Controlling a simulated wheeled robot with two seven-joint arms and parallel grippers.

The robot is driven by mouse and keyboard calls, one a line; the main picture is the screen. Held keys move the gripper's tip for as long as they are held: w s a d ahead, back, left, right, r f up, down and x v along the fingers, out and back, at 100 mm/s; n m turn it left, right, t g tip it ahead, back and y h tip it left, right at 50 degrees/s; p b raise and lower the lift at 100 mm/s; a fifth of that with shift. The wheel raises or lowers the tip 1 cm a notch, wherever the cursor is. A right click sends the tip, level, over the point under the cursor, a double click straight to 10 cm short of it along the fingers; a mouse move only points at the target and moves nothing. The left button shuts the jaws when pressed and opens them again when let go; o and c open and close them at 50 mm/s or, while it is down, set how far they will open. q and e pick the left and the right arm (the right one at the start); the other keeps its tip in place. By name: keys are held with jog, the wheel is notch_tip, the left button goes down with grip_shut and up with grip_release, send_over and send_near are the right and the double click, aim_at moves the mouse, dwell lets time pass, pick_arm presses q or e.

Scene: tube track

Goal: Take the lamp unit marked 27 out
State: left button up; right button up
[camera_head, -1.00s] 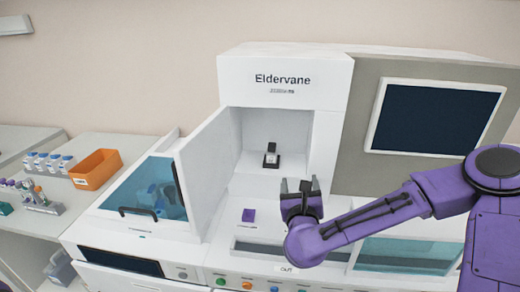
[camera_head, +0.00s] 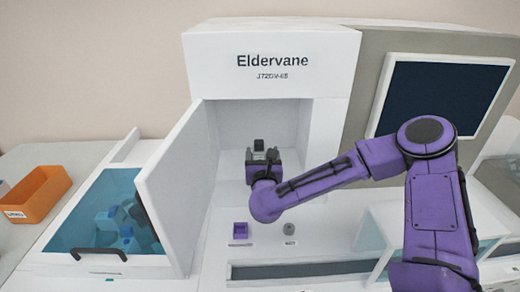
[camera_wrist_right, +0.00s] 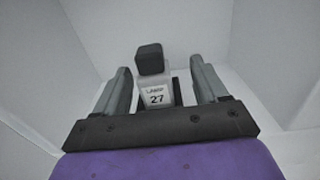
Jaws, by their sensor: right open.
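The lamp unit marked 27 (camera_wrist_right: 156,94) shows in the right wrist view as a pale block with a dark top knob and a white label. It stands inside the open white compartment of the Eldervane machine; in the head view only its dark top (camera_head: 259,145) shows above my gripper. My right gripper (camera_head: 263,156) is inside the compartment mouth. In the right wrist view its two grey fingers (camera_wrist_right: 158,88) are open, one on each side of the lamp unit, with gaps visible. The lamp's lower part is partly hidden by the gripper's dark palm. My left gripper is not in view.
The compartment door (camera_head: 176,195) stands open to the left. A purple holder (camera_head: 240,230) and a small grey round part (camera_head: 289,228) sit on the deck in front. An orange bin (camera_head: 37,194) is at the far left. A dark screen (camera_head: 443,97) is at the right.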

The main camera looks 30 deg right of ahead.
aim_at(259, 146)
jog(key=w, duration=0.1)
jog(key=w+d+p, duration=0.1)
jog(key=w, duration=0.1)
jog(key=w+p, duration=0.1)
jog(key=w, duration=0.1)
jog(key=shift+w+d+f, duration=0.2)
jog(key=shift+d+f, duration=0.15)
jog(key=shift+d, duration=0.15)
jog(key=shift+s+r, duration=0.1)
jog(key=shift+s, duration=0.25)
jog(key=shift+c, duration=0.3)
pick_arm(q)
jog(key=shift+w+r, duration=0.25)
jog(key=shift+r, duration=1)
pick_arm(e)
jog(key=c, duration=1.2)
jog(key=shift+w+r, duration=0.1)
jog(key=shift+c, duration=0.2)
